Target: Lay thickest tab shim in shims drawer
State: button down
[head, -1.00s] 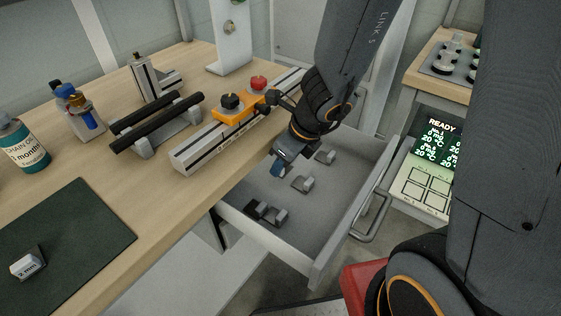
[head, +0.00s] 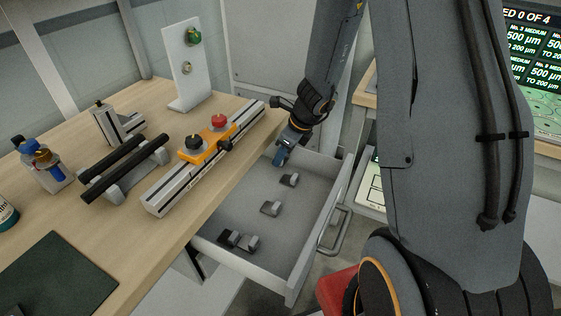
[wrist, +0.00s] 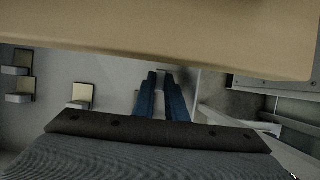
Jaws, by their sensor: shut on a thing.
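The open grey drawer (head: 318,165) juts out from under the wooden bench. Several small grey tab shims lie in it: one near the back (head: 289,180), one in the middle (head: 271,208), and a pair (head: 238,241) near the front left. My gripper (head: 281,157), with blue fingers, is over the back end of the drawer by the bench edge. In the wrist view the two fingers (wrist: 161,78) stand close together with a narrow pale strip between them. The gripper is shut on a small piece, apparently a tab shim, mostly hidden. Its thickness cannot be told.
The wooden bench (head: 105,240) borders the drawer on the left; its edge crosses the top of the wrist view. A silver rail (head: 165,197) with an orange carriage (head: 207,147) lies along that edge. The drawer handle (head: 337,232) projects right. The drawer floor between shims is clear.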

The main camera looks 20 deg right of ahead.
jog(key=shift+f, duration=1.4)
jog(key=shift+f+b, duration=0.1)
jog(key=shift+b, duration=0.3)
jog(key=c, duration=1.8)
grip_release()
jog(key=p+v, duration=0.3)
jog(key=v, duration=0.9)
jog(key=s+a+r+n+g+h, duration=0.1)
jog(key=s+a+r+n, duration=0.1)
jog(key=s+n, duration=0.7)
jog(key=s+a+r+n+g+h, duration=0.1)
jog(key=s+n, duration=0.7)
jog(key=n, duration=1)
jog(key=shift+s+a+r+g+h, duration=0.4)
jog(key=shift+a+r+h, duration=0.2)
jog(key=shift+a+r, duration=0.5)
